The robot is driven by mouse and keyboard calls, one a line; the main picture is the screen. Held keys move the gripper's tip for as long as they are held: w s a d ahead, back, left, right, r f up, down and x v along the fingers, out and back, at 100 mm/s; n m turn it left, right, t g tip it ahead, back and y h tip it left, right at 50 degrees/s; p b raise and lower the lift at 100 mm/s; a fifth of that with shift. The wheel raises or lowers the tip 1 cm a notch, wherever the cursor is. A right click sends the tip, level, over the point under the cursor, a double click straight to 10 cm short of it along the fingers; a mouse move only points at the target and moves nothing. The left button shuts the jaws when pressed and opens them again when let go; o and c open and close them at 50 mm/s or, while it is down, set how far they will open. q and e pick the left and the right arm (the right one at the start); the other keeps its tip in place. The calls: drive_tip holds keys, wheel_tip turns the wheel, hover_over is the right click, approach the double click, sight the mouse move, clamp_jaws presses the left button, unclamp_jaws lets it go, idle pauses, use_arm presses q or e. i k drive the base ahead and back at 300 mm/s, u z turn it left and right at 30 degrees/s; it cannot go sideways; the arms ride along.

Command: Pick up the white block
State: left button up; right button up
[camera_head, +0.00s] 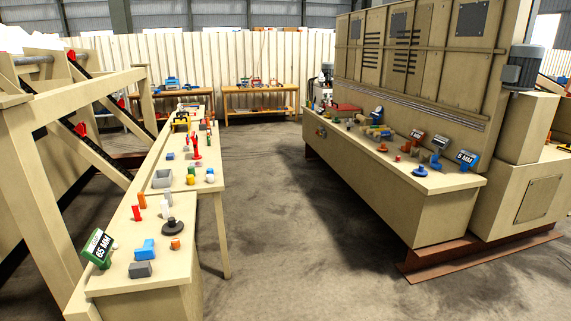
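A small white upright piece (165,209) stands on the near left bench (190,260), between a red cylinder (136,213) and a dark round knob-like part (173,227). It may be the white block, but its exact shape is too small to tell. Neither of my grippers is in view, so nothing shows as held.
The near bench also holds a green "65 MM" sign (99,248), a blue part (145,250), a grey block (140,269) and an orange piece (175,243). A machine with a cluttered ledge (430,183) stands right. Open floor (300,240) lies between.

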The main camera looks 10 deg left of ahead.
sight(164, 206)
drive_tip(key=i, duration=2.05)
drive_tip(key=u, duration=0.65)
drive_tip(key=i, duration=1.25)
drive_tip(key=u, duration=1.85)
drive_tip(key=i, duration=0.8)
drive_tip(key=u, duration=0.65)
